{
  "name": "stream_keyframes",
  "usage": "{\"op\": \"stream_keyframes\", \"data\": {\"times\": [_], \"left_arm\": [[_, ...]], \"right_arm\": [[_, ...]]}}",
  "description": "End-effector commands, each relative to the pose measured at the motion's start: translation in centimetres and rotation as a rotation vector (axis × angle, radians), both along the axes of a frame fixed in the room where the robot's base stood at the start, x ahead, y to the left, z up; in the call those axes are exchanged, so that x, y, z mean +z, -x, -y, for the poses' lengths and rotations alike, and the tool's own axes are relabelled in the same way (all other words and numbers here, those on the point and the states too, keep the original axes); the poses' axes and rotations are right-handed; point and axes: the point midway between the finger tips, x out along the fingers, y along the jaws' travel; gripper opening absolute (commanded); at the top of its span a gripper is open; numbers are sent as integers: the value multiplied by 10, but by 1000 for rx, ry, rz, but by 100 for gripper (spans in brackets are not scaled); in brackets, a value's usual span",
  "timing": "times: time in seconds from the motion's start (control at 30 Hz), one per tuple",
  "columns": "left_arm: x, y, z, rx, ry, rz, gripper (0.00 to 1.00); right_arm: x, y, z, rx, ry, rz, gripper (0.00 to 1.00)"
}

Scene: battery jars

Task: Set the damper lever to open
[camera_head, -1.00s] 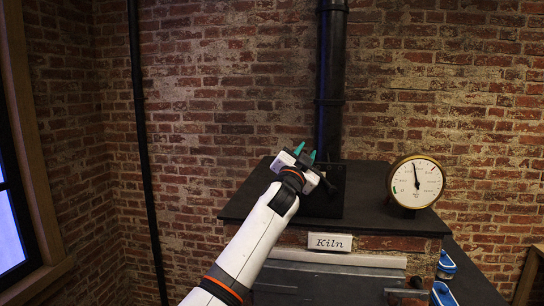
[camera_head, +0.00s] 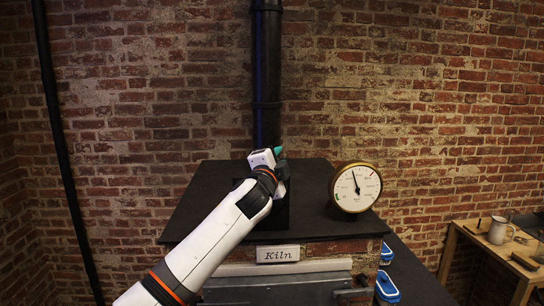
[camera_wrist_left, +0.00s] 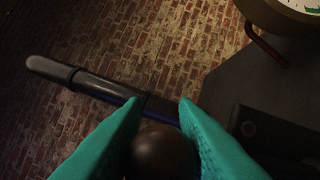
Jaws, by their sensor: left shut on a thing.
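The damper lever's dark round knob (camera_wrist_left: 160,152) shows in the left wrist view, between the two teal fingers of my left gripper (camera_wrist_left: 160,108). The gripper is shut on this knob. In the head view my left gripper (camera_head: 279,153) is over the kiln top, in front of the black flue pipe (camera_head: 267,80). It hides the knob and most of the lever there. A black base (camera_head: 276,215) shows beneath my wrist. The lever's position and any open or closed marks cannot be made out. My right gripper is in neither view.
A round dial gauge (camera_head: 356,188) stands on the kiln top (camera_head: 312,218), right of my gripper. A "Kiln" sign (camera_head: 278,254) is on the front. A wooden table (camera_head: 470,230) with a mug (camera_head: 499,230) stands farther right.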

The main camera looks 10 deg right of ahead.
Motion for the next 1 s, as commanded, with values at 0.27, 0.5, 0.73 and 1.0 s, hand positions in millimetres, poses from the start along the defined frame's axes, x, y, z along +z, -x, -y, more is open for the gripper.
{"op": "stream_keyframes", "data": {"times": [0.27,0.5,0.73,1.0], "left_arm": [[0,1,0,2,-7,-2,0],[0,1,0,2,-6,-2,36],[0,1,1,1,-7,-2,48],[-2,6,-2,1,-7,1,48]], "right_arm": [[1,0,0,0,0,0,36],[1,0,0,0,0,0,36],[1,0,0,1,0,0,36],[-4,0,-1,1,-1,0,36]]}}
